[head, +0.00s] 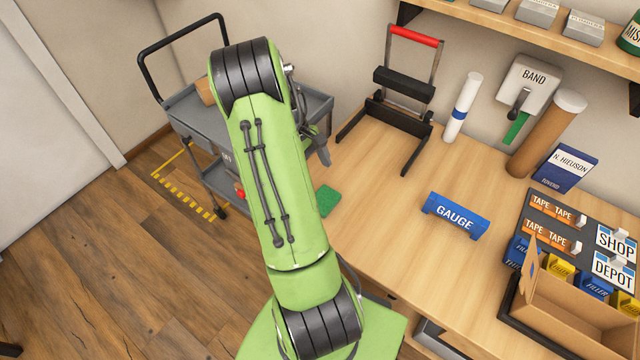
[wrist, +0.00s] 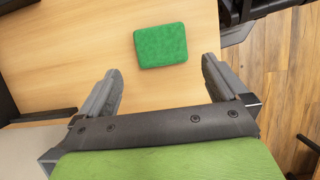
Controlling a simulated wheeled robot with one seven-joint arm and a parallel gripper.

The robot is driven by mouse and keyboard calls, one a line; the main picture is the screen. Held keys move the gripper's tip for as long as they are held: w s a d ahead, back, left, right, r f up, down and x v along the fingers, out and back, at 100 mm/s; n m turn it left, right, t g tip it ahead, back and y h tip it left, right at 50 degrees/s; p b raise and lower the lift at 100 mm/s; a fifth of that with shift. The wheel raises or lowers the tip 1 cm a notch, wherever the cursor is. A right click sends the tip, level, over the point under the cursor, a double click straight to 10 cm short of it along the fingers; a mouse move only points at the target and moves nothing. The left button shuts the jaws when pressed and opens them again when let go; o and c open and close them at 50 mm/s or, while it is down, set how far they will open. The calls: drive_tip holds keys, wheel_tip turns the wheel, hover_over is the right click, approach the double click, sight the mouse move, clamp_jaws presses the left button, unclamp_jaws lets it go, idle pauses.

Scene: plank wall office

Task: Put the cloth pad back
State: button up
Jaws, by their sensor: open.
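The cloth pad is a small green rounded rectangle (head: 327,201) lying flat on the wooden workbench (head: 370,230), near its left edge, partly beside my arm in the head view. In the head view my green arm hides most of the gripper; only a grey finger part shows at the bench's left edge.
A grey cart (head: 190,118) stands left of the bench. On the bench are a black stand with a red handle (head: 414,36), a blue gauge block (head: 455,215), a white tube (head: 462,107), a brown tube (head: 545,135) and an open cardboard box (head: 570,310).

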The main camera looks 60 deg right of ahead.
drive_tip(key=w+a+r+t+h, duration=0.1)
drive_tip(key=w+a+r+t, duration=0.25)
drive_tip(key=a+r, duration=0.55)
drive_tip(key=w+a+r+t+h, duration=0.15)
drive_tip(key=w+a+r, duration=0.25)
drive_tip(key=a+r, duration=0.4)
drive_tip(key=s+a+r+n+t+y, duration=0.1)
drive_tip(key=s+a+r+t, duration=0.1)
drive_tip(key=s+a, duration=0.2)
drive_tip(key=s+a+r+t, duration=0.2)
drive_tip(key=s+a, duration=0.3)
drive_tip(key=a, duration=0.6)
drive_tip(key=shift+s+r+n+t+y, duration=0.15)
drive_tip(key=shift+r+n+t+y, duration=0.2)
drive_tip(key=shift+t, duration=0.25)
drive_tip(key=shift+a, duration=0.1)
drive_tip(key=shift+r+p, duration=0.55)
drive_tip(key=shift+p, duration=0.3)
